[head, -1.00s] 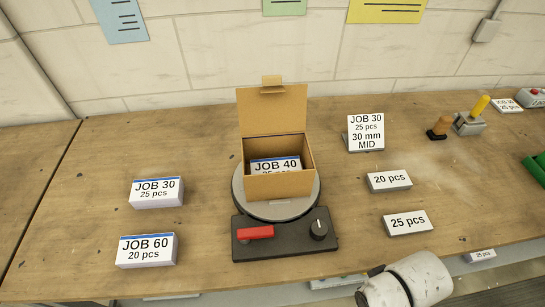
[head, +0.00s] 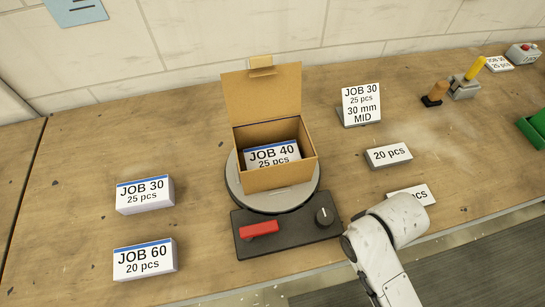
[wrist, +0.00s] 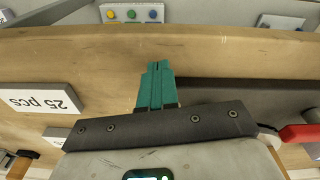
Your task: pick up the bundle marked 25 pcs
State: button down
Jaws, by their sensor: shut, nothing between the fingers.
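A white block marked 25 pcs (head: 422,191) lies at the right front of the bench, partly hidden by my arm in the head view. In the wrist view this block (wrist: 42,99) appears upside down at the left. My gripper (wrist: 157,66) has teal fingers pressed together, empty, to the right of the block and apart from it. The head view does not show the fingers. A JOB 30 bundle (head: 145,196), also marked 25 pcs, sits at the left. A JOB 40 bundle (head: 272,155), marked 25 pcs, is in an open cardboard box (head: 280,177).
The box stands on a round plate (head: 238,190) with a dark base and red lever (head: 259,229). A 20 pcs block (head: 389,155) lies behind the 25 pcs block. A JOB 60 bundle (head: 145,260) is front left. A JOB 30 sign (head: 361,104) stands behind.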

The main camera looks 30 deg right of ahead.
aim_at(158, 192)
jog(key=k+j+u, duration=0.1)
jog(key=k, duration=0.35)
jog(key=i+j+u, duration=1.05)
jog(key=k+j, duration=0.05)
jog(key=k, duration=0.05)
